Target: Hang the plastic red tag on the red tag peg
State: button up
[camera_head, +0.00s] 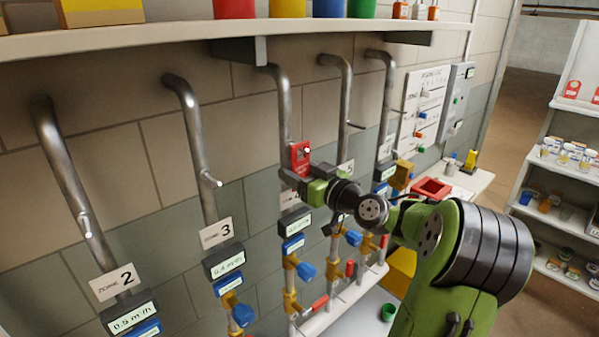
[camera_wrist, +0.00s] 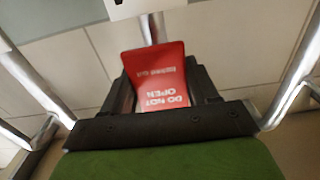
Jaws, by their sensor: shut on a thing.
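The red tag (camera_head: 300,154) is in front of the third tall pipe from the left in the head view. In the wrist view the red tag (camera_wrist: 160,80) sits between my fingers, with upside-down white lettering reading "DO NOT OPEN". My gripper (camera_head: 302,178) is shut on it, and it also shows in the wrist view (camera_wrist: 162,100). A small pale tip shows at the tag's upper part; I cannot tell whether a peg passes through the tag. I cannot tell which is the red tag peg.
A shelf (camera_head: 180,42) with coloured containers runs above the pipes. A white board (camera_head: 424,108) with small coloured items hangs on the wall to the right. Valves with blue handles (camera_head: 306,270) and red levers stand below. A red tray (camera_head: 432,188) is on a side table.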

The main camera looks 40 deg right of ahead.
jog(key=shift+r, duration=0.1)
jog(key=shift+r+p, duration=0.3)
jog(key=shift+r, duration=0.3)
jog(key=shift+f+b, duration=0.1)
jog(key=shift+b, duration=0.25)
jog(key=shift+s, duration=0.1)
dwell(0.6)
jog(key=s+b, duration=0.3)
jog(key=s, duration=0.4)
jog(key=shift+s, duration=0.2)
dwell(0.5)
jog(key=shift+d, duration=0.1)
dwell(0.3)
